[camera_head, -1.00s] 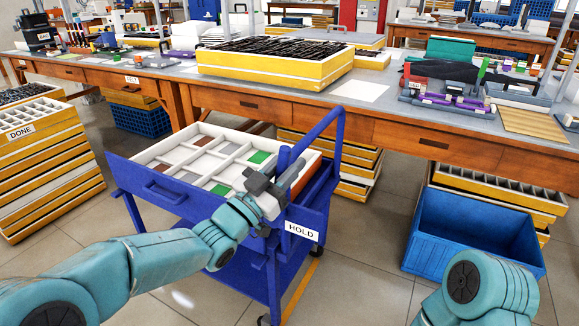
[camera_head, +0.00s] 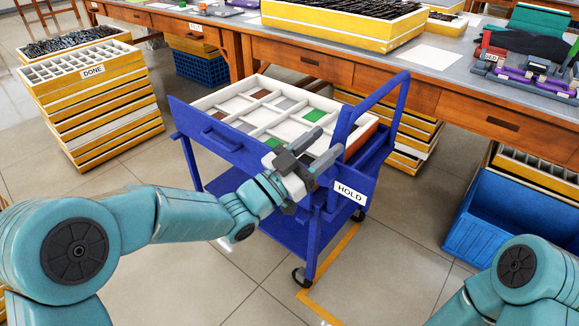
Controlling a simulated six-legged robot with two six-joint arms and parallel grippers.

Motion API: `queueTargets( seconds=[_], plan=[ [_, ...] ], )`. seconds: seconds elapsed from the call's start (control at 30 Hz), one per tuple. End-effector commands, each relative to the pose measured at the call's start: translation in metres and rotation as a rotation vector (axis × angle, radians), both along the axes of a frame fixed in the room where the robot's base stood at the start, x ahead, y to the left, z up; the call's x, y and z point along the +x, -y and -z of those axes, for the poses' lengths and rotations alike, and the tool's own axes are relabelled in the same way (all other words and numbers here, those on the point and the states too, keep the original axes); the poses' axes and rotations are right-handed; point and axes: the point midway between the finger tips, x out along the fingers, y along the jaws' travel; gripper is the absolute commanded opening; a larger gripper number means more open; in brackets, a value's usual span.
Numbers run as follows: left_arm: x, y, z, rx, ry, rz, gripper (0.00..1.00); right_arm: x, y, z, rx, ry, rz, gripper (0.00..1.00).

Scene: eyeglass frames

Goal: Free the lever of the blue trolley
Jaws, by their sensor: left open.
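The blue trolley (camera_head: 222,141) stands in front of the wooden bench and bears a white divided tray (camera_head: 252,90) with brown, grey and green compartments. A white HOLD label (camera_head: 350,193) is on its near right side. My left gripper (camera_head: 318,150) is over the trolley's near right corner, beside the blue upright of the handle. Its two grey fingers are apart, and I see nothing held between them. The lever cannot be made out; the gripper may hide it. My right arm shows at the lower right, but its gripper is out of view.
A stack of yellow trays marked DONE (camera_head: 93,72) stands at the left. The bench (camera_head: 440,95) runs behind the trolley, with yellow trays under it. A blue bin (camera_head: 500,225) is at the right. The floor in front is clear, with a yellow line (camera_head: 322,270).

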Motion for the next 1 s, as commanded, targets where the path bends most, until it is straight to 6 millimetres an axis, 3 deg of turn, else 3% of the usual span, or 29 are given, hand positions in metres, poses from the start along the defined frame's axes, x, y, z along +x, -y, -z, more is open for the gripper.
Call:
queueTargets(
  seconds=[0.2, 0.4, 1.0],
  plan=[
    [-0.034, -0.041, 0.019, 0.0, -0.002, -0.004, 0.48, -0.001, -0.001, -0.006, 0.001, -0.002, -0.005, 0.47],
    [-0.054, -0.063, 0.03, 0.0, -0.001, -0.003, 0.48, -0.002, -0.002, -0.008, 0.002, -0.002, -0.007, 0.47],
    [-0.06, -0.069, 0.034, -0.001, 0.0, -0.002, 0.48, -0.002, -0.002, -0.008, 0.002, -0.003, -0.008, 0.47]
  ],
)
